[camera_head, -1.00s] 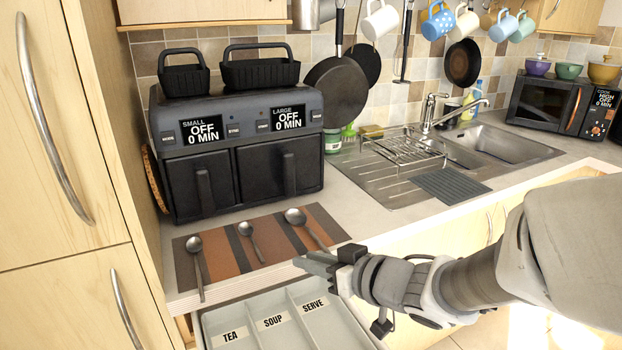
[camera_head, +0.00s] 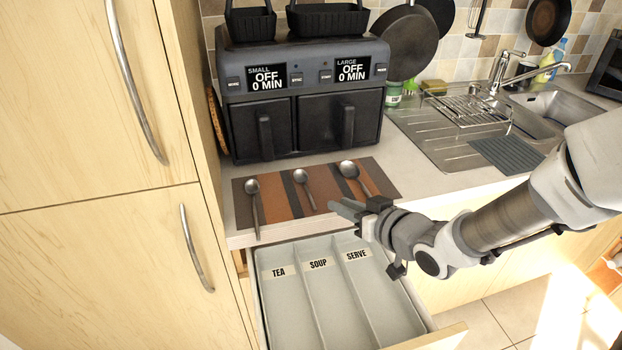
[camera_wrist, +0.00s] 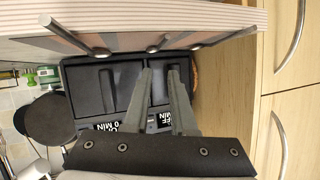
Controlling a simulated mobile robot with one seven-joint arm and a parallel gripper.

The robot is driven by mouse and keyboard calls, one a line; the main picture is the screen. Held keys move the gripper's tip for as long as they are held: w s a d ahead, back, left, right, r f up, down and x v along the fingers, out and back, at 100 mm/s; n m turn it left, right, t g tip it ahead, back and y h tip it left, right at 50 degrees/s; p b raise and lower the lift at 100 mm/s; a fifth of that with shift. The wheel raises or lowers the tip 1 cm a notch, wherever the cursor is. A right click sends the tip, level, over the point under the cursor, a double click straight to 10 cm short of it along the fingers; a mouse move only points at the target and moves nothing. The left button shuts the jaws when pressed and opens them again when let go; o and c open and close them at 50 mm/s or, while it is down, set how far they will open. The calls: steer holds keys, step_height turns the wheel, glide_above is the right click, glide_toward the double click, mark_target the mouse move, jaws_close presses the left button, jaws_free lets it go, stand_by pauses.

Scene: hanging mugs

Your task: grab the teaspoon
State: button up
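Three metal spoons lie on a striped brown, orange and grey mat (camera_head: 276,202) on the counter. The middle one, the smallest, looks like the teaspoon (camera_head: 303,184); its bowl also shows in the wrist view (camera_wrist: 152,49). A longer spoon (camera_head: 253,200) lies to its left and a large-bowled spoon (camera_head: 349,171) to its right.
Below the counter a drawer (camera_head: 312,300) is pulled open, with empty compartments labelled TEA, SOUP and SERVE. A black air fryer (camera_head: 303,125) stands behind the mat. A tall cupboard (camera_head: 90,120) closes the left side. The sink (camera_head: 545,115) is at the right.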

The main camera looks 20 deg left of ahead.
steer(key=b, duration=0.2)
glide_toward(309, 191)
steer(key=x, duration=0.3)
steer(key=b+x, duration=0.1)
steer(key=x, duration=0.4)
steer(key=shift+f+b, duration=0.1)
steer(key=shift+b, duration=0.2)
steer(key=shift+w+a, duration=0.1)
steer(key=shift+a, duration=0.05)
jaws_close()
